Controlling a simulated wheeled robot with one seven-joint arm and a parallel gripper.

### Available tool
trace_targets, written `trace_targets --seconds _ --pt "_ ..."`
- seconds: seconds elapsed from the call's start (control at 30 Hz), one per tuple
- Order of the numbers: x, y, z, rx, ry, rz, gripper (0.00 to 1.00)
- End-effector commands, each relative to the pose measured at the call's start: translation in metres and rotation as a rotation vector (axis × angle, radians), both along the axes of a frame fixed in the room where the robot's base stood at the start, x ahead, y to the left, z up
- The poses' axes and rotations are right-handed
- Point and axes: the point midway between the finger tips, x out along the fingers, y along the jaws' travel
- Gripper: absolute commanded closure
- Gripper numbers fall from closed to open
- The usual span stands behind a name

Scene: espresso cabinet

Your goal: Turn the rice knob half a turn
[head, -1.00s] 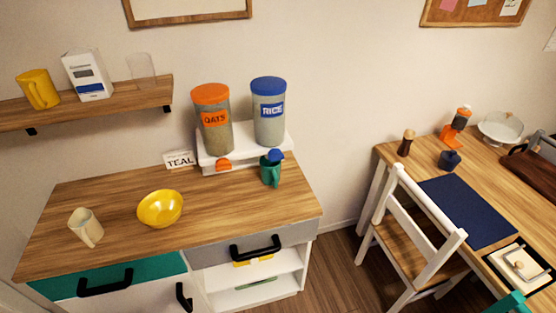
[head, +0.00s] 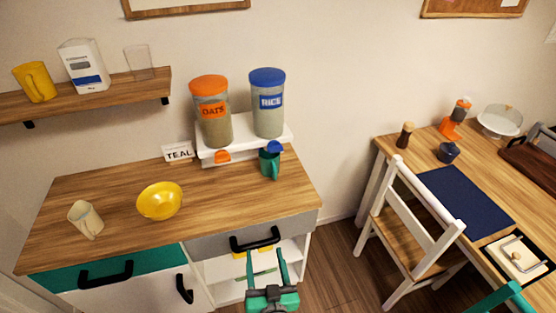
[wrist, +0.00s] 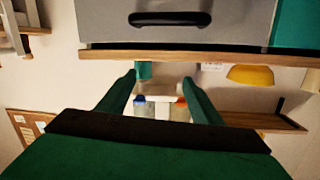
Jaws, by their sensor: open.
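The rice knob (head: 274,147) is blue and sits at the front of the white dispenser stand (head: 232,146), below the rice canister (head: 267,105) with its blue lid. A teal mug (head: 269,164) stands right under the knob on the cabinet top. My gripper (head: 265,257) is open and empty in front of the grey drawer, well below and apart from the knob. In the wrist view, which looks upside down, the fingers (wrist: 160,82) are spread. The blue knob (wrist: 139,99) shows small and far off between them.
The oats canister (head: 213,113) and its orange knob (head: 222,157) are left of the rice. The drawer handle (head: 254,240) juts out near my gripper. A chair (head: 410,215) stands right.

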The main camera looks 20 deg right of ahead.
Motion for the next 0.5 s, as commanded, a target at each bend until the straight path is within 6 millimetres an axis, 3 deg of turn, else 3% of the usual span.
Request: trace_targets --seconds 0.03,0.2,0.5 --pt "0.016 -0.011 0.012 -0.005 -0.017 0.000 0.41" --pt "0.059 -0.042 0.047 -0.025 -0.049 0.023 0.41" --pt "0.115 -0.095 0.124 -0.098 -0.098 0.082 0.41"
